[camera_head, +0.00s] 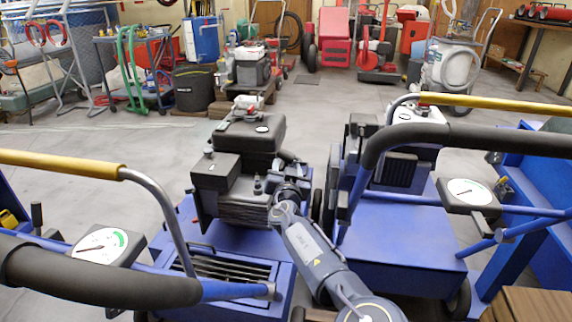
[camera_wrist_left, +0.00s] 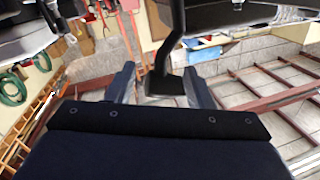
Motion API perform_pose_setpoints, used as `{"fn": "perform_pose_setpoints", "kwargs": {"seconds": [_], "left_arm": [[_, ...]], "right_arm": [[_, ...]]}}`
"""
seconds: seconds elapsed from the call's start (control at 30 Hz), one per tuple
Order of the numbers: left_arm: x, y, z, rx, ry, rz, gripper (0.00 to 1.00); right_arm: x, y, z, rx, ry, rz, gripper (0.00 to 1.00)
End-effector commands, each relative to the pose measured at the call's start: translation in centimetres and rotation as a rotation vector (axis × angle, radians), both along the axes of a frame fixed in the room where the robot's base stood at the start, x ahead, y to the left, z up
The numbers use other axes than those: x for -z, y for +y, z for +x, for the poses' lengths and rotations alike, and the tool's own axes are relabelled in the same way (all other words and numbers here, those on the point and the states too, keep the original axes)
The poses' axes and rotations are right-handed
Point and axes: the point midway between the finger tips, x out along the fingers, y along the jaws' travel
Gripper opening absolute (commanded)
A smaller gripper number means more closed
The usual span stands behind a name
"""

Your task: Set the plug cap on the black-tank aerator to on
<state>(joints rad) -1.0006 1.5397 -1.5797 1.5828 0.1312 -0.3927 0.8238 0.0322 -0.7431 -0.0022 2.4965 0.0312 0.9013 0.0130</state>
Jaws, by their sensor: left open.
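The black-tank aerator, with its black tank (camera_head: 252,133) and dark engine (camera_head: 222,178) on a blue base, stands left of centre in the head view. My left arm reaches up from the bottom centre to the engine's right side. My left gripper (camera_head: 288,178) is there, dark against dark parts. The left wrist view shows its two fingers (camera_wrist_left: 160,78) open and apart. A black bent piece with a flat end (camera_wrist_left: 166,82) shows between or just beyond them; I cannot tell whether it is the plug cap or whether they touch. I cannot pick out the plug cap in the head view. My right gripper is not in view.
A second aerator with a white tank (camera_head: 418,112) and blue base (camera_head: 395,240) stands close on the right. Handlebars with dark grips (camera_head: 100,285) and gauges (camera_head: 100,246) cross the foreground. Open grey floor (camera_head: 120,150) lies behind. Carts and red equipment line the back wall.

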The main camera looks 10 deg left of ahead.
Motion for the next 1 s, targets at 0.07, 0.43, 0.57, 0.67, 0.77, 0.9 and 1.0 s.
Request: {"fn": "perform_pose_setpoints", "kwargs": {"seconds": [0.07,0.43,0.57,0.67,0.77,0.9,1.0], "left_arm": [[0.1,0.3,1.2,0.001,-0.002,0.0,0.48],[-0.1,0.7,3.1,0.0,-0.001,0.0,0.48],[-0.1,0.7,3.1,0.0,-0.001,0.0,0.46],[-0.1,0.7,3.1,0.0,-0.001,0.0,0.33],[-0.1,0.7,3.1,0.0,-0.001,0.0,0.2],[0.0,0.7,3.1,0.0,-0.001,0.0,0.02],[0.0,0.7,3.1,0.0,0.0,0.0,0.0]], "right_arm": [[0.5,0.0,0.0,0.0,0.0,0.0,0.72],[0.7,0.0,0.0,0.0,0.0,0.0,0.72],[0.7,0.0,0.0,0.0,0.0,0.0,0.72],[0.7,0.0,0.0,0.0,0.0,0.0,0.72],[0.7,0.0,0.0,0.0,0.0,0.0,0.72],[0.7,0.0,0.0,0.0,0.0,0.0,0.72],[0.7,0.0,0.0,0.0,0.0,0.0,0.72]]}}
